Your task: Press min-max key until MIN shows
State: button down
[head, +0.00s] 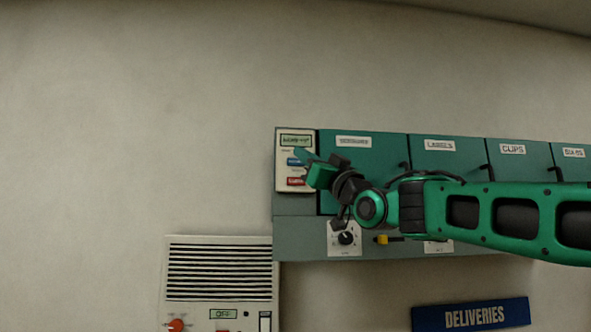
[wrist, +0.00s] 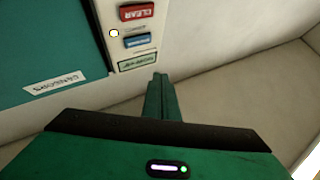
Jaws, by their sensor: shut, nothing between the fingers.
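A white panel (head: 282,174) with a small display (head: 296,140), a blue key (head: 294,162) and a red key (head: 295,181) is on the left end of the teal cabinet. In the wrist view the panel appears upside down, with the red key marked CLEAR (wrist: 137,12), the blue key (wrist: 137,41) and the display (wrist: 138,64). The display's words and the blue key's label are too small to read. My gripper (head: 299,154) is shut and empty, its tips in front of the panel near the blue key. In the wrist view its fingertips (wrist: 157,80) are beside the display; contact cannot be told.
Labelled teal drawers (head: 447,166) run to the right of the panel. Below are a black knob (head: 346,238) and a yellow-ended lever (head: 382,239). A vented wall unit (head: 220,272) with a red-orange knob is lower left. The wall left of the panel is bare.

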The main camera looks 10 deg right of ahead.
jog(key=shift+w, duration=3)
jog(key=shift+w, duration=0.15)
jog(key=shift+w, duration=0.2)
jog(key=shift+w, duration=0.35)
dwell(0.5)
jog(key=shift+s, duration=0.75)
jog(key=shift+s, duration=2.55)
